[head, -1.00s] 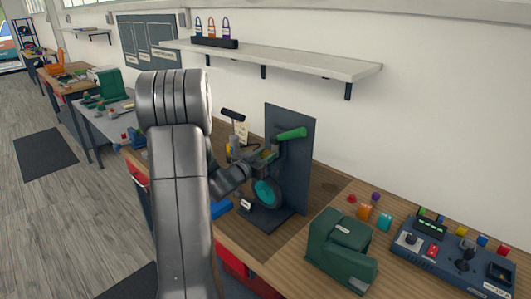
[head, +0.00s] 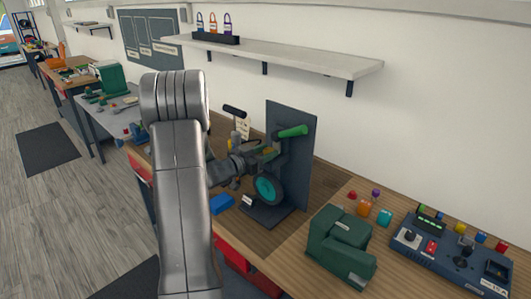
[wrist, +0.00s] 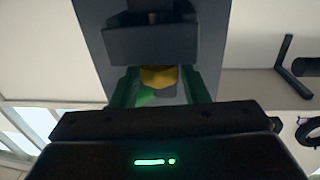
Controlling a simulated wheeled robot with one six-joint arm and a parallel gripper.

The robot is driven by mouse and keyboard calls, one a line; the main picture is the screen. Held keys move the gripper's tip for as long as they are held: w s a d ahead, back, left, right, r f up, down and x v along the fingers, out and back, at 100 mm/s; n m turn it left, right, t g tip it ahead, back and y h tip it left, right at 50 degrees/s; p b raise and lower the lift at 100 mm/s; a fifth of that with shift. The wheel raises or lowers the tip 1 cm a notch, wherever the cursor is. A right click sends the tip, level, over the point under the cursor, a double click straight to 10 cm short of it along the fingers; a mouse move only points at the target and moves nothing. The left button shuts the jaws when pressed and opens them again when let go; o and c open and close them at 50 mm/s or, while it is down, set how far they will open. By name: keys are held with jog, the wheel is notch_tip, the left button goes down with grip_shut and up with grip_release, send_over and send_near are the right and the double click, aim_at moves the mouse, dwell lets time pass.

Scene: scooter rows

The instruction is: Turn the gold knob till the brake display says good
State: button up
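The brake stand has a dark upright panel (head: 300,140), a green grip (head: 292,131) and a teal wheel (head: 268,187). In the wrist view the gold knob (wrist: 158,77) lies between the two green fingers of my gripper (wrist: 159,86), under a dark block (wrist: 150,45). The knob fills most of the gap; I cannot tell whether the fingers press on it. In the head view my gripper (head: 250,163) is at the stand, left of the panel and above the wheel, partly lost among the stand's parts. I can make out no brake display reading.
A dark green machine (head: 340,245) stands right of the stand, and a blue control box (head: 450,255) farther right. A blue block (head: 221,203) lies at the stand's left. A shelf (head: 290,60) with several padlocks is on the wall above.

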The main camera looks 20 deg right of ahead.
jog(key=shift+o, duration=1.1)
jog(key=b+v, duration=0.3)
jog(key=v, duration=1)
jog(key=shift+a+b, duration=0.4)
jog(key=shift+s, duration=0.1)
jog(key=p+x, duration=0.4)
jog(key=x, duration=1)
jog(key=shift+a, duration=0.15)
